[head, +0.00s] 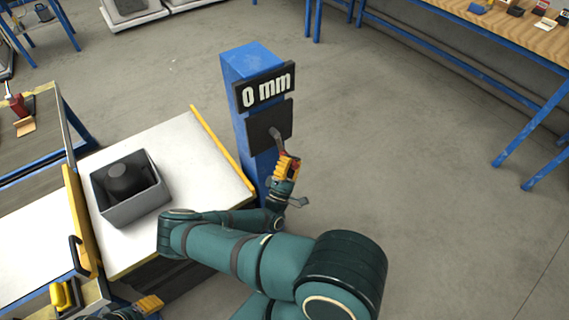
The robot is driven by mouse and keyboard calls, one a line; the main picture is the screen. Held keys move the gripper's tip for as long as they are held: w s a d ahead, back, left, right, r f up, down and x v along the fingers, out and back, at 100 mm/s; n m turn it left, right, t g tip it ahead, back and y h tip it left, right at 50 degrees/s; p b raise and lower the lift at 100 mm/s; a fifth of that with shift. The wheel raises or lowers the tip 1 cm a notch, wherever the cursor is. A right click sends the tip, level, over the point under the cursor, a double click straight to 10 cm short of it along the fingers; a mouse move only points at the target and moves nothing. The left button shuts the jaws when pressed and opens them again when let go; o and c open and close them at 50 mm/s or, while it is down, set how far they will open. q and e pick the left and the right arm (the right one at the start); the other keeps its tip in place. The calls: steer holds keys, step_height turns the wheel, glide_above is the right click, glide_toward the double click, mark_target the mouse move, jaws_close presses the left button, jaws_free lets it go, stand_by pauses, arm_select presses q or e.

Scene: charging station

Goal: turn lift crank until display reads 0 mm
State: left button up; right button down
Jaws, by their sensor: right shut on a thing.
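A blue column (240,68) stands at the centre with a dark display (264,88) on its face. The display reads "0 mm" in white. Below it is a dark square plate (269,124), from which the grey lift crank (276,135) sticks out and bends down. My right gripper (288,163), with yellow-orange fingers, is shut at the crank's lower end, and its fingers mostly hide the handle. My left gripper (146,305) shows only partly at the bottom left edge, away from the column; its fingers cannot be made out well.
A white-topped table (185,140) with yellow edge strips stands left of the column and carries a grey bin (142,208) with a dark round object (127,180) in it. A wooden-topped bench (500,38) is at upper right. Floor right of the column is clear.

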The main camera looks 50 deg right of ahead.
steer(key=shift+s+d+n+t+h, duration=0.2)
steer(key=shift+d+n+t+h, duration=0.35)
steer(key=shift+n+t, duration=0.4)
steer(key=shift+d, duration=0.1)
steer(key=c, duration=0.7)
jaws_free()
steer(key=shift+c, duration=0.2)
steer(key=shift+r, duration=0.1)
steer(key=v, duration=1.2)
